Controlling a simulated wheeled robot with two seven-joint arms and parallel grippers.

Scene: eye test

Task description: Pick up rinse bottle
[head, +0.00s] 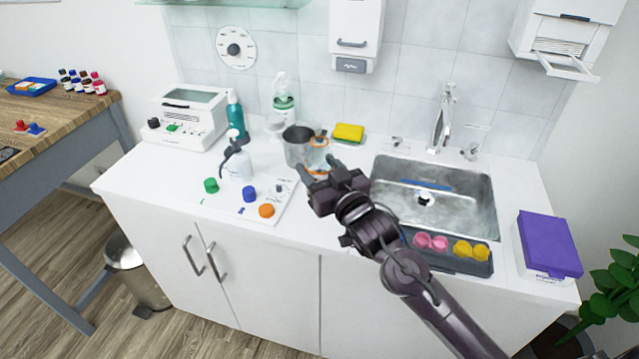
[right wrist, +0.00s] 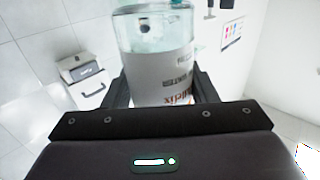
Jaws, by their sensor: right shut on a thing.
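The rinse bottle (right wrist: 160,70) is a clear bottle with a white printed label. It stands between the fingers of my right gripper (right wrist: 162,90) in the right wrist view, and the gripper is shut on it. In the head view my right gripper (head: 319,174) is over the counter, left of the sink. There the clear bottle with orange marks (head: 318,153) shows just behind the fingers, and its lower part is partly hidden by them. I cannot tell whether its base touches the counter. My left gripper is not in view.
A grey metal cup (head: 297,146) stands close to the left of the bottle. A yellow sponge (head: 348,132) lies behind. A white bottle with a dark nozzle (head: 237,163) and coloured caps are left on a white board (head: 225,201). The sink (head: 450,205) is right.

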